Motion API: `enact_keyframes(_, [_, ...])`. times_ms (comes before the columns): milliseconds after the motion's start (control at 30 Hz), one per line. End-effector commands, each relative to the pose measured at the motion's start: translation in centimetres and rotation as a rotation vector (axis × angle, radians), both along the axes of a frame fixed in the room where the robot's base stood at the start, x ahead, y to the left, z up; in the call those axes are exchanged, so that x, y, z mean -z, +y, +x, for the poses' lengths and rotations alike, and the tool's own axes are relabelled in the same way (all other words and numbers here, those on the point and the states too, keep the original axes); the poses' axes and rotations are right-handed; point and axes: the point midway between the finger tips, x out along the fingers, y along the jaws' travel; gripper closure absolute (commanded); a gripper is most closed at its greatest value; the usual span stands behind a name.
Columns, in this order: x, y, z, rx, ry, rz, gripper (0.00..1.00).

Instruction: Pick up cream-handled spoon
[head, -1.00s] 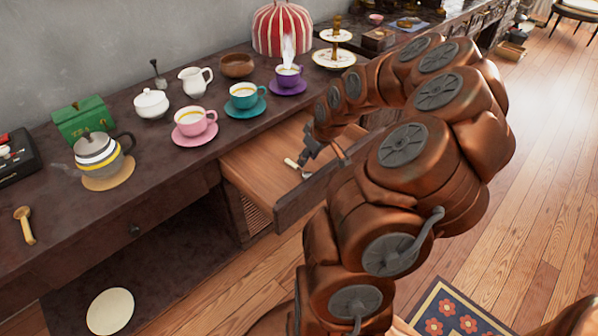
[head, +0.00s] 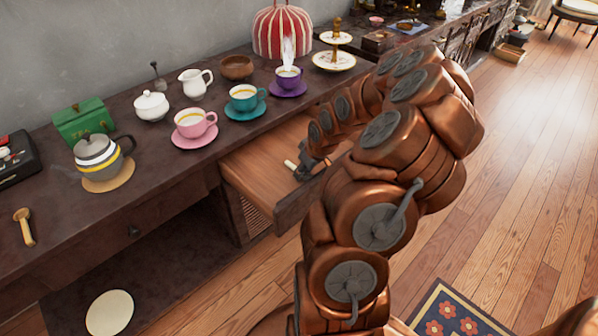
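The cream-handled spoon (head: 290,165) lies in the open drawer (head: 256,172), near its front. Only the pale handle end shows clearly; the rest is hidden by my gripper. My gripper (head: 300,173) is down inside the drawer, right at the spoon, just to the right of the visible handle end. My arm comes over the drawer from the right and covers the drawer's right part. The fingers are small and dark, so I cannot tell whether they are open or shut on the spoon.
The drawer front (head: 292,205) stands out from the dark counter. Above it are a pink cup (head: 190,123), a teal cup (head: 243,97) and a purple cup (head: 288,78) on saucers. A wooden spoon (head: 24,226) lies at the far left.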

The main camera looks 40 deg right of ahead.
Motion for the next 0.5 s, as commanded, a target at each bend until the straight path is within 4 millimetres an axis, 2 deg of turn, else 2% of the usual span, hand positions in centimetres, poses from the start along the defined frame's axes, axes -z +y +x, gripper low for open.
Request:
enact_keyframes(33, [-0.01, 0.0, 0.01, 0.0, 0.0, 0.0, 0.67])
enact_keyframes(333, [-0.01, 0.01, 0.01, 0.0, 0.0, 0.0, 0.98])
enact_keyframes(500, [-0.01, 0.01, 0.0, 0.0, 0.0, 0.0, 1.0])
